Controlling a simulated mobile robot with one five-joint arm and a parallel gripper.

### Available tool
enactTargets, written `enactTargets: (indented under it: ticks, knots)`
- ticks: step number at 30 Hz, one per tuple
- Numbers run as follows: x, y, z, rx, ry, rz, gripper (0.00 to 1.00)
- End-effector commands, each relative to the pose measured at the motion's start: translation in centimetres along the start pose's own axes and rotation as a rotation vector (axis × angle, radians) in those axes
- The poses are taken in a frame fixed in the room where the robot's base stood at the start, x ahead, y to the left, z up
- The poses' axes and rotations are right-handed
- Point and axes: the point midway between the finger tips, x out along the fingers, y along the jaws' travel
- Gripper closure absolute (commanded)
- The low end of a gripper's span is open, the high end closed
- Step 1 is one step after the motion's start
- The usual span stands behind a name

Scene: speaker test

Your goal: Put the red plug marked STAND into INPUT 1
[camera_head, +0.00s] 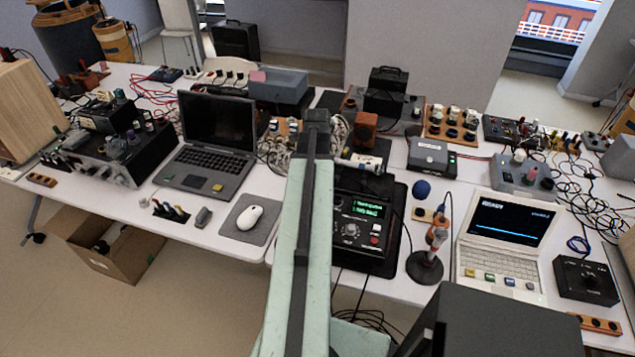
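I cannot pick out the red plug marked STAND; any lettering on the plugs is too small to read. I cannot make out a socket labelled INPUT 1 either. A black instrument with a green display (362,232) stands on the table just right of my arm. It has a knob and small buttons on its front, and my arm hides its left edge. My pale green arm rises through the middle of the picture. I cannot see my gripper's fingers, nor whether they hold anything.
A dark laptop (208,147) and a mouse on a grey mat (246,235) lie left of my arm. A soldering-iron-like tool in a round stand (425,267) and a white laptop (503,240) are at right. Cables and boxes crowd the back.

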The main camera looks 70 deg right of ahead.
Motion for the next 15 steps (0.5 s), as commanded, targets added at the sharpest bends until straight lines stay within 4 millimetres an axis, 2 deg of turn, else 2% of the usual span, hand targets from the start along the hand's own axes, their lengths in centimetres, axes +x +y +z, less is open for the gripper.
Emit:
enactTargets:
  ticks: [15]
  knots:
    - [0.37, 0.02, 0.06, -0.001, 0.0, 0.0, 1.0]
